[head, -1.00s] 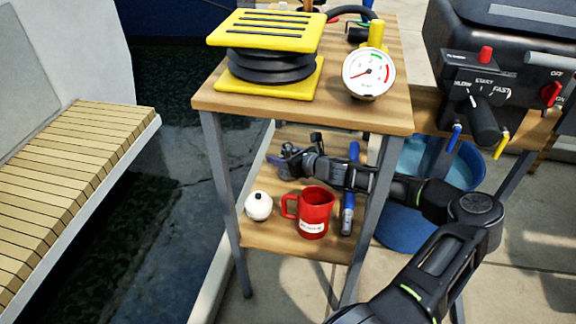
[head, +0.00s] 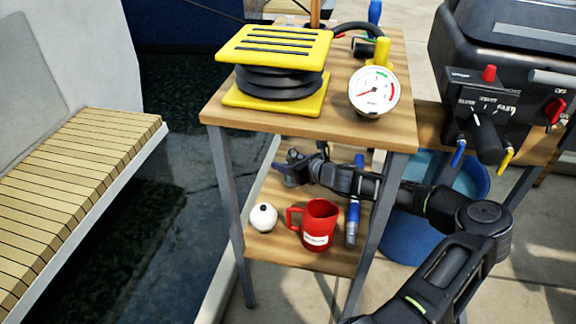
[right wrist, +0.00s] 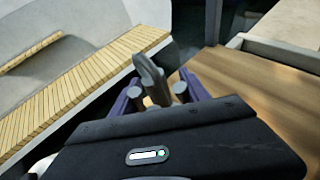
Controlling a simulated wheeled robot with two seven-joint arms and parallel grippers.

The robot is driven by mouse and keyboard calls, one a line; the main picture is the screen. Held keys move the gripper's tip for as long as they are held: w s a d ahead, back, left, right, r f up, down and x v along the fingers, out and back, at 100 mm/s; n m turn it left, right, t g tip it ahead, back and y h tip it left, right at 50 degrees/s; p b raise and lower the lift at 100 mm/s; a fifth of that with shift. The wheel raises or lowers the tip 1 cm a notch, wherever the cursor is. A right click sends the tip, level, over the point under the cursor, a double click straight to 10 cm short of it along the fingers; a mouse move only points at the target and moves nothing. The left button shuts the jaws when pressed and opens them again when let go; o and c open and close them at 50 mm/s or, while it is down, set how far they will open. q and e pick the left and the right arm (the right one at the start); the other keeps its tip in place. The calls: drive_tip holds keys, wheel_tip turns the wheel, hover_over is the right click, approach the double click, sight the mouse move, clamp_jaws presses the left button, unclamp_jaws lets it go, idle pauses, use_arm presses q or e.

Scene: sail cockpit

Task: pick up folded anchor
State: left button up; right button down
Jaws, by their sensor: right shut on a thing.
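My right gripper (head: 287,170) reaches into the space between the table's top and its lower shelf, over the back left of the shelf. In the right wrist view its two purple-grey fingers (right wrist: 160,93) are shut on a grey metal piece, the folded anchor (right wrist: 150,75), which stands up between them and leans left. Only part of the anchor shows there; the gripper body hides the rest. In the head view the anchor is too small and dark to make out clearly at the fingers. My left gripper is not in view.
The lower shelf (head: 285,246) holds a white round item (head: 263,218), a red mug (head: 320,225) and a blue tube (head: 352,222). Above are a yellow-and-black bellows pump (head: 275,80) and a gauge (head: 374,92). Table legs (head: 227,200) flank the arm. A blue bucket (head: 405,235) stands right.

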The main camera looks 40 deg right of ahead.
wheel_tip(320, 180, up, 7)
drive_tip(key=p, duration=0.2)
drive_tip(key=shift+f+p, duration=0.1)
drive_tip(key=shift+p, duration=0.25)
drive_tip(key=shift+r, duration=0.6)
